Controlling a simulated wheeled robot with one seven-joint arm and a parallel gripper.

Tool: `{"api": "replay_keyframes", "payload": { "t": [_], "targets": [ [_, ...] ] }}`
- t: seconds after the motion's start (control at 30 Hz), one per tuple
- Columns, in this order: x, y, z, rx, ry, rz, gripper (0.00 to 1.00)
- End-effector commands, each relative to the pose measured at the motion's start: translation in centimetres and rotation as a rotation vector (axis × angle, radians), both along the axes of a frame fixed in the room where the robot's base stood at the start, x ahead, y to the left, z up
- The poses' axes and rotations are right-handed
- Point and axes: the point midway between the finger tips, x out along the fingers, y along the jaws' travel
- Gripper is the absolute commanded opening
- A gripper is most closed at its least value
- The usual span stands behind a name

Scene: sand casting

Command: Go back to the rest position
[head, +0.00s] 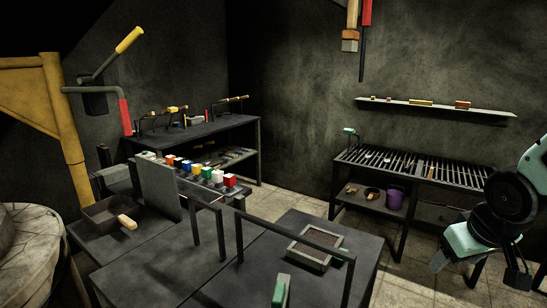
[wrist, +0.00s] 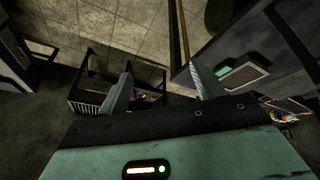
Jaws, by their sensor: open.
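My gripper (wrist: 161,82) is open in the wrist view, with its two pale fingers well apart and nothing held between them. In the head view my arm and pale green gripper hang at the right edge, in front of the slatted bench (head: 415,164). They appear clear of the tables. The fingertips are hard to make out in the head view. In the wrist view, the tiled floor (wrist: 135,38) and the slatted bench (wrist: 88,92) show beyond the fingers.
A dark table (head: 215,275) in front carries a framed screen (head: 315,248) and a green-topped handle (head: 281,290). Coloured blocks (head: 201,172) line a rack behind it. A purple bucket (head: 395,197) sits on the slatted bench's lower shelf. Tiled floor (head: 405,290) lies open between table and bench.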

Motion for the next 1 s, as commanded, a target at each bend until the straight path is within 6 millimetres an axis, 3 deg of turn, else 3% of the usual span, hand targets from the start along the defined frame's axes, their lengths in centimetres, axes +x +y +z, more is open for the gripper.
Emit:
{"api": "replay_keyframes", "payload": {
  "t": [0.17, 0.27, 0.4, 0.53, 0.7, 1.0],
  "targets": [
    [-6.0, 2.8, -0.5, 0.105, 0.174, -0.097, 0.67],
    [-7.5, 8.2, 0.0, 0.097, 0.221, 0.065, 0.67],
    [-11.3, 14.5, 0.6, 0.072, 0.293, 0.271, 0.67],
    [-15.4, 18.5, 1.1, 0.038, 0.352, 0.437, 0.67],
    [-18.7, 20.7, 1.5, 0.006, 0.393, 0.551, 0.67],
    [-19.0, 20.9, 1.5, 0.003, 0.399, 0.561, 0.67]
  ]
}}
